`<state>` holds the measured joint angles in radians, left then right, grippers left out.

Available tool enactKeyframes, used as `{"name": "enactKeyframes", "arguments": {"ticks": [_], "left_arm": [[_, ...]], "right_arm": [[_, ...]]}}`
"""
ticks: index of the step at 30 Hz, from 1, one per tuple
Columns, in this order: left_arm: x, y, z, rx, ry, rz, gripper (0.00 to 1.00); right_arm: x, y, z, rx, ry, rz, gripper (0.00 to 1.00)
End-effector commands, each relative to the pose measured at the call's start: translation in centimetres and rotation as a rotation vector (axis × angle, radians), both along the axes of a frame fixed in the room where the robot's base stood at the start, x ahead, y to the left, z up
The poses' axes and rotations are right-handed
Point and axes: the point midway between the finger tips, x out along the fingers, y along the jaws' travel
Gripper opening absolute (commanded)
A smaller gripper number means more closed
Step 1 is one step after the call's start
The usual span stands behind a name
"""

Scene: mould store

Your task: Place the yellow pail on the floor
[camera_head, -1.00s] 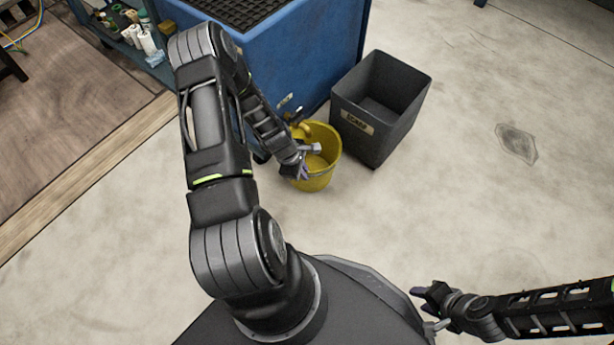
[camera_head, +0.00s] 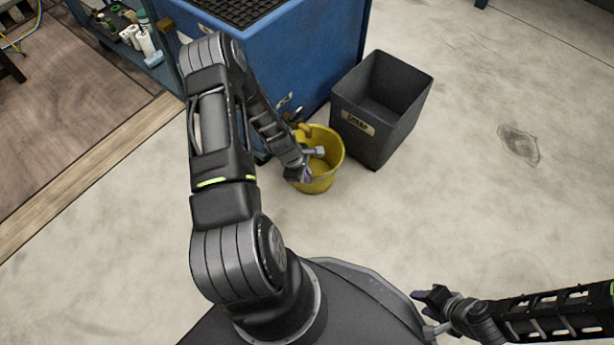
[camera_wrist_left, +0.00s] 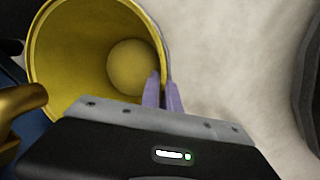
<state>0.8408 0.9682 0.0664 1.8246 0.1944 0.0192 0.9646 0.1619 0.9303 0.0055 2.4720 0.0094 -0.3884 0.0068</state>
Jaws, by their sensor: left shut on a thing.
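The yellow pail (camera_head: 324,180) is in front of the blue cabinet, just left of a dark grey bin, in the head view. I cannot tell whether its base touches the floor (camera_head: 420,220). My left gripper (camera_head: 304,174) is at the pail's near left rim. In the left wrist view its purple fingertips (camera_wrist_left: 163,93) are shut on the wall of the pail (camera_wrist_left: 85,60), one inside and one outside. The pail looks empty inside. My right gripper (camera_head: 421,308) is at the lower right, away from the pail; its finger gap is too small to judge.
The dark grey bin (camera_head: 400,135) with a label stands close to the pail's right. The blue cabinet (camera_head: 300,50) with a black grid top is behind. A brass-coloured tap (camera_wrist_left: 22,102) shows beside the pail. Pale floor is clear to the right and in front.

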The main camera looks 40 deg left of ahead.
Motion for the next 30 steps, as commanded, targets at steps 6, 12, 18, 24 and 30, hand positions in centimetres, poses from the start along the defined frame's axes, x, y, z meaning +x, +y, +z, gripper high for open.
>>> {"name": "enactKeyframes", "arguments": {"ticks": [6,12,18,24,30], "left_arm": [[0.0,0.0,-0.2,0.0,0.0,0.001,0.08],[0.0,0.0,-0.2,0.0,0.0,0.001,0.24],[0.0,0.0,-0.2,0.0,0.0,0.001,0.27],[0.0,0.1,0.4,0.0,0.0,0.0,0.27],[-0.7,0.5,3.0,0.002,0.0,0.004,0.27]], "right_arm": [[0.0,0.0,-0.2,0.0,-0.001,0.0,0.36],[0.1,0.0,-0.2,0.0,-0.001,0.0,0.36],[0.1,0.0,-0.2,0.0,-0.001,0.0,0.36],[0.0,0.0,0.3,0.0,0.0,0.0,0.36],[-0.2,0.0,1.7,0.001,0.004,0.003,0.36]]}}
